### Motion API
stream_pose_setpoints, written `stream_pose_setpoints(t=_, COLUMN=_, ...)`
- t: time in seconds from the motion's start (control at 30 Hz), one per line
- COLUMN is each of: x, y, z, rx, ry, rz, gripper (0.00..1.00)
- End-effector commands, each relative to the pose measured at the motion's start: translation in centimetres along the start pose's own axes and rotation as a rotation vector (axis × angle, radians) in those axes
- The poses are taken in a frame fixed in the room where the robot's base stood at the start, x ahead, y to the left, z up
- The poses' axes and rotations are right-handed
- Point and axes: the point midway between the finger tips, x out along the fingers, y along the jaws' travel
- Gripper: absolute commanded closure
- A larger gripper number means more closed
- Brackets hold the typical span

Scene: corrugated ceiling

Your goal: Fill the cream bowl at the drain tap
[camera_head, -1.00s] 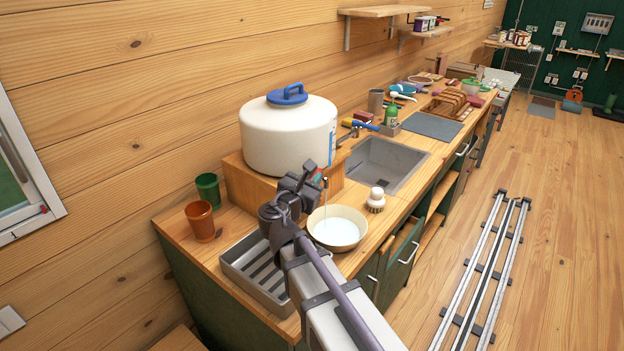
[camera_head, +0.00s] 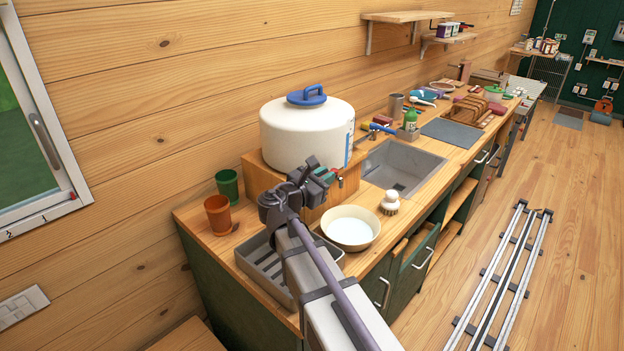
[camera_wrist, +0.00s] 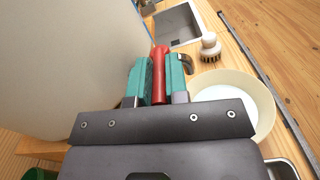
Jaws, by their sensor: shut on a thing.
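The cream bowl (camera_head: 351,245) stands upright on the wooden counter, just right of the drain tap (camera_head: 341,182). Pale water (camera_head: 348,231) lies in it; it also shows in the wrist view (camera_wrist: 228,97). The tap sits low on the white tank (camera_head: 300,133) with the blue lid. My gripper (camera_head: 328,174) is at the tap. In the wrist view its teal fingers (camera_wrist: 158,78) are shut around the red tap handle (camera_wrist: 159,72). No stream is visible between spout and bowl now. The spout is partly hidden by my gripper.
A grey ribbed tray (camera_head: 262,268) lies left of the bowl, partly behind my arm. Green (camera_head: 228,184) and orange (camera_head: 217,214) cups stand at the left. A brush (camera_head: 390,202) is right of the bowl, near the sink (camera_head: 402,168).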

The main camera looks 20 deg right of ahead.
Motion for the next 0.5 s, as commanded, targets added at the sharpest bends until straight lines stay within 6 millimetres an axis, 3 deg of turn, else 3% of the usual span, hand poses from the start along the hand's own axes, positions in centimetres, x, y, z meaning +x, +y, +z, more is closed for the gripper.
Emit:
stream_pose_setpoints(t=0.1, x=-0.06, y=0.07, z=-0.01, rx=0.0, ry=0.0, rz=0.002, gripper=1.0)
stream_pose_setpoints(t=0.13, x=-0.06, y=0.07, z=-0.01, rx=0.0, ry=0.0, rz=0.002, gripper=0.82)
stream_pose_setpoints(t=0.37, x=-0.08, y=0.08, z=-0.01, rx=0.0, ry=0.0, rz=0.003, gripper=0.6)
stream_pose_setpoints(t=0.5, x=-0.08, y=0.07, z=-0.01, rx=0.0, ry=0.0, rz=0.003, gripper=0.6)
